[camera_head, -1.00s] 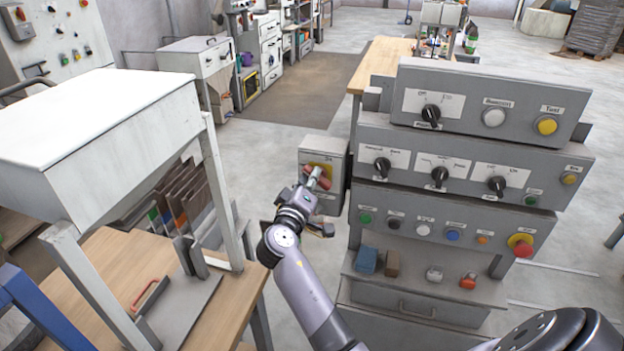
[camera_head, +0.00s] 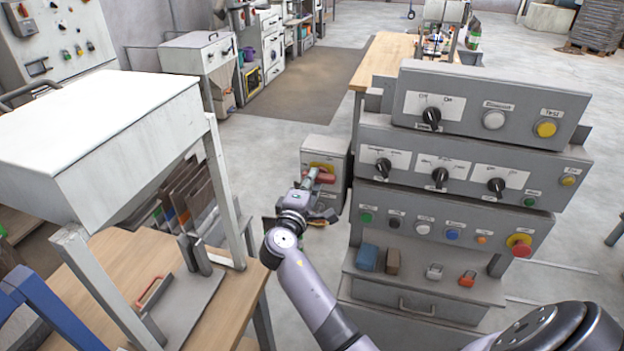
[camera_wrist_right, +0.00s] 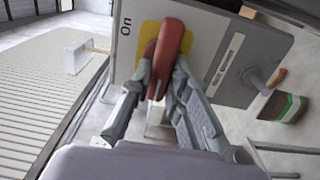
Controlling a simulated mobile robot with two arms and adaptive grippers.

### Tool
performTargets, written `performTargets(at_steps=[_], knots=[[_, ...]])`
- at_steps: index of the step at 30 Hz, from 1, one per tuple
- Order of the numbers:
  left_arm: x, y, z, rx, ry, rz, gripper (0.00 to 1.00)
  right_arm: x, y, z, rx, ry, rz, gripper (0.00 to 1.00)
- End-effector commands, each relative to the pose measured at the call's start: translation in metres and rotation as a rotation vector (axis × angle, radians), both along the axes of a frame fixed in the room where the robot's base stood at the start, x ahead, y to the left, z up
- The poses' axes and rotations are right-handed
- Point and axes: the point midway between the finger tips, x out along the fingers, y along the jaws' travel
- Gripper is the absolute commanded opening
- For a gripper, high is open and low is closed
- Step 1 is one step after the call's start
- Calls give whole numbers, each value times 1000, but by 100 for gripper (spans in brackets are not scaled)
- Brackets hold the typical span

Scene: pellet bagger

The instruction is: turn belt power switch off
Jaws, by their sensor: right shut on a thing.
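The power switch is a grey box (camera_head: 311,158) with a yellow plate and a red rotary handle (camera_head: 326,178), left of the button console in the head view. My right gripper (camera_head: 312,181) is at its front, shut on the handle. In the right wrist view the red handle (camera_wrist_right: 174,42) stands between the two fingers of the gripper (camera_wrist_right: 160,84), in front of the yellow plate (camera_wrist_right: 151,32). The word "On" shows on the box face beside the plate. The handle's lower end is partly covered by the fingers. My left gripper is not in view.
The grey button console (camera_head: 470,160) with knobs and coloured buttons stands close on the right. A white-topped metal frame (camera_head: 100,115) and a wooden bench (camera_head: 130,265) are on the left. Floor shows between them.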

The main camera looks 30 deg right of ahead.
Motion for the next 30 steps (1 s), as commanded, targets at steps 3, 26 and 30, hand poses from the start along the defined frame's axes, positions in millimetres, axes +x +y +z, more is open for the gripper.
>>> performTargets(at_steps=[3, 26, 30], knots=[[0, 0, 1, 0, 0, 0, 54, 1, 0, 3, -11, 4, 1, 0], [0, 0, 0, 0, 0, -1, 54, 0, 0, 1, -9, 8, 0, 37], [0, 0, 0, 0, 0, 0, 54, 0, 0, 0, -9, 7, 0, 37]])
